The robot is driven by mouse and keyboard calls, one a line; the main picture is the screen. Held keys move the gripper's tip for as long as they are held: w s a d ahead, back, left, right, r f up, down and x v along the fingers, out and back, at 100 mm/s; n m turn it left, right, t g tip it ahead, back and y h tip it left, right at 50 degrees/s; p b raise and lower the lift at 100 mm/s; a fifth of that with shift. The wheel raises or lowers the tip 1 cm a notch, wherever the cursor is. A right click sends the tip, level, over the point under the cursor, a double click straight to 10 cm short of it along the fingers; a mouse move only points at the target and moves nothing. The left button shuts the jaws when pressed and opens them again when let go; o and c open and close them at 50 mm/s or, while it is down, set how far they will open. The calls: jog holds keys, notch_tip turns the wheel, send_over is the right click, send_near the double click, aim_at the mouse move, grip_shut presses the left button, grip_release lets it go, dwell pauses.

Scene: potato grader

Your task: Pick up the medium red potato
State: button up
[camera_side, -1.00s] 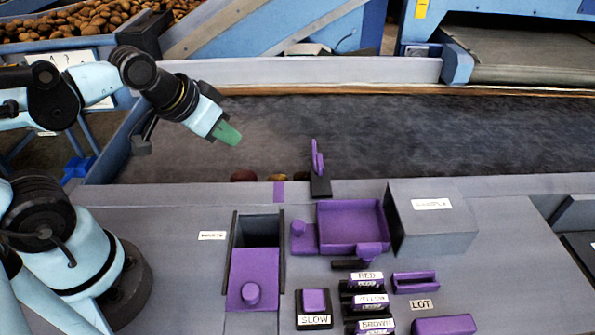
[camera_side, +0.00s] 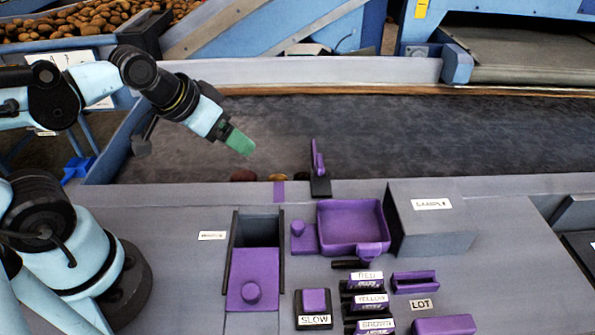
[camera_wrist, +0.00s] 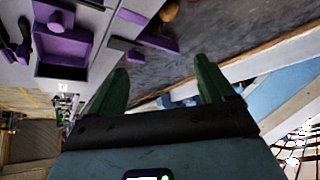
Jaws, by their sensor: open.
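My gripper (camera_side: 240,142) hangs in the air above the dark belt, with green fingers tilted down to the right. In the wrist view its two green fingers (camera_wrist: 163,72) are spread apart with nothing between them. Beyond the belt's near wall, the tops of a few potatoes show in the side view: a reddish one (camera_side: 243,175) on the left, a yellowish one (camera_side: 277,176) beside it and a dark one by the purple gate. The wall hides most of them, so their sizes cannot be told. In the wrist view a yellow-brown potato (camera_wrist: 168,11) lies at the top edge.
The purple gate (camera_side: 317,157) stands upright on the near wall. A purple tray (camera_side: 351,226), a grey box (camera_side: 431,222), a chute with a purple lid (camera_side: 253,275) and labelled buttons occupy the panel. The belt (camera_side: 450,140) looks clear on the right.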

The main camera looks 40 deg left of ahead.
jog(key=w+a+f+m+g, duration=0.2)
jog(key=w+a+f+g, duration=0.15)
jog(key=a, duration=0.25)
jog(key=m+g+h, duration=0.2)
jog(key=m+h, duration=0.1)
send_near(241, 173)
jog(key=shift+x, duration=5.1)
jog(key=shift+a, duration=0.1)
jog(key=shift+c, duration=0.3)
jog(key=c, duration=1.1)
jog(key=shift+r, duration=0.2)
